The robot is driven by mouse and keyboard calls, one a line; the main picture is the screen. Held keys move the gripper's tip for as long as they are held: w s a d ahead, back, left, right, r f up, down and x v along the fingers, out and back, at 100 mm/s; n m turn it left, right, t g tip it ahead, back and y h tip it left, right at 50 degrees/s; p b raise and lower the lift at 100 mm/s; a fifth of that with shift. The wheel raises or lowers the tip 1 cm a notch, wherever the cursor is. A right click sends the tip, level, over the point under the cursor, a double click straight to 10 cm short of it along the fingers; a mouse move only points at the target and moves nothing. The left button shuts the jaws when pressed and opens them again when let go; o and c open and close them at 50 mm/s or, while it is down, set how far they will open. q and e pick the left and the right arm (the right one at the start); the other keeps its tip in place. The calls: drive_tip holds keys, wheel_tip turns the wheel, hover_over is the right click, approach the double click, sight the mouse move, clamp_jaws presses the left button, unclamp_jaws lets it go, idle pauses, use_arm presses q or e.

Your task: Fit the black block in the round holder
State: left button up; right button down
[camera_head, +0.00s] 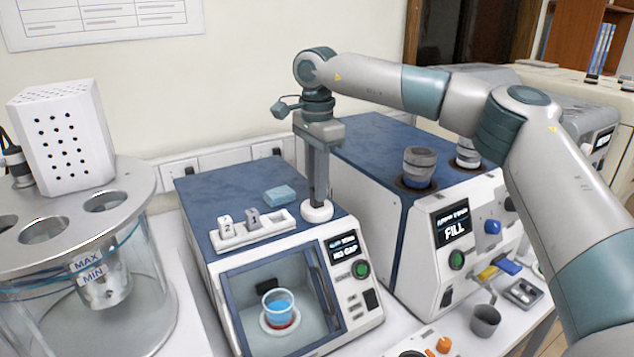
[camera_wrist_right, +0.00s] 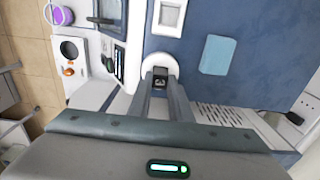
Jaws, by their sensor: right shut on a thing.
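My right gripper (camera_head: 317,202) comes down from above, with its fingertips at the white round holder (camera_head: 319,214) on top of the blue and white test device. In the wrist view my right gripper (camera_wrist_right: 160,88) is shut on the small black block (camera_wrist_right: 160,79), which shows between the fingertips. The round holder (camera_wrist_right: 158,60) shows as a white arc around the block's far side. The head view hides the block behind the fingers. I cannot tell how deep the block sits in the holder. My left gripper is not in view.
A white rack (camera_head: 270,234) with small numbered blocks stands left of the holder, with a light blue pad (camera_head: 280,195) behind it. The device's front chamber holds a blue cup (camera_head: 278,305). A FILL machine (camera_head: 440,270) stands right; a glass bath (camera_head: 130,290) stands left.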

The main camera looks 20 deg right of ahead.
drive_tip(key=shift+f, duration=0.45)
drive_tip(key=c, duration=1.5)
unclamp_jaws()
drive_tip(key=shift+c, duration=0.2)
